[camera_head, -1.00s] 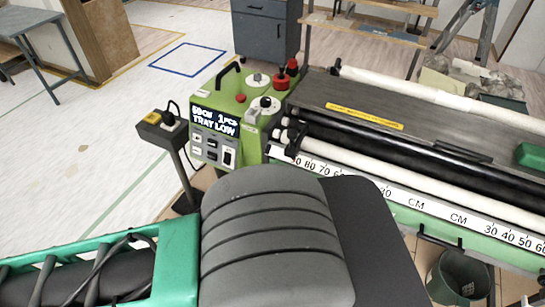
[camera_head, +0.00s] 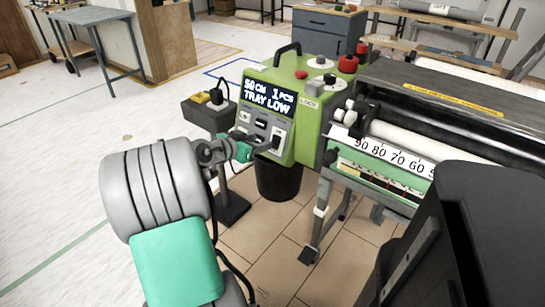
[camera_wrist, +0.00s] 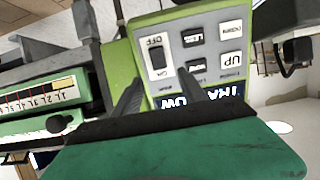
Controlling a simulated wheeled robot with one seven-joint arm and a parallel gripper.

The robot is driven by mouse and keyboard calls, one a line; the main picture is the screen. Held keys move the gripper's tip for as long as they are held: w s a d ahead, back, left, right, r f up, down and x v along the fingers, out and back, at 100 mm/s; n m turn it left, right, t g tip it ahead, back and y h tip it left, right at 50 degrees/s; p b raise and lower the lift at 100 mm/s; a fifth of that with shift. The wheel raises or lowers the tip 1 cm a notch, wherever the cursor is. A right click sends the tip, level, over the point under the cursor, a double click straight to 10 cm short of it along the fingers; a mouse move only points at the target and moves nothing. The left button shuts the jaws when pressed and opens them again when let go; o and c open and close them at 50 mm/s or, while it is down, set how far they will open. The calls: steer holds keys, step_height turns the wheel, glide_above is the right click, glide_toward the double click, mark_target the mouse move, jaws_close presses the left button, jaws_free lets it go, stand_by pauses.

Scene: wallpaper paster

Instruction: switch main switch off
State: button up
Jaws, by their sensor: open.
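The main switch is a black rocker on a white plate on the green control box's front panel. It shows in the head view (camera_head: 277,138) and in the wrist view (camera_wrist: 157,58), where the panel appears upside down with OFF above the rocker and ON below. Which way the rocker is tipped I cannot tell. My gripper (camera_head: 253,142) is just in front of the panel, left of the switch in the head view. In the wrist view my gripper (camera_wrist: 160,77) is open and empty, its two dark fingers spread either side of the switch's ON end. Contact cannot be told.
The display (camera_head: 268,97) reads "50CM 1PCS TRAY LOW". Push buttons (camera_wrist: 193,40) sit beside the switch. A small box on a post (camera_head: 208,112) stands left of the panel, and the machine's ruler edge (camera_head: 385,155) lies right. A dark bin (camera_head: 279,182) is below.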

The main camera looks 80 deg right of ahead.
mark_target(276, 138)
steer(key=x, duration=0.7)
steer(key=shift+s+d+b, duration=0.25)
steer(key=shift+b, duration=0.15)
steer(key=shift+r, duration=0.1)
jaws_close()
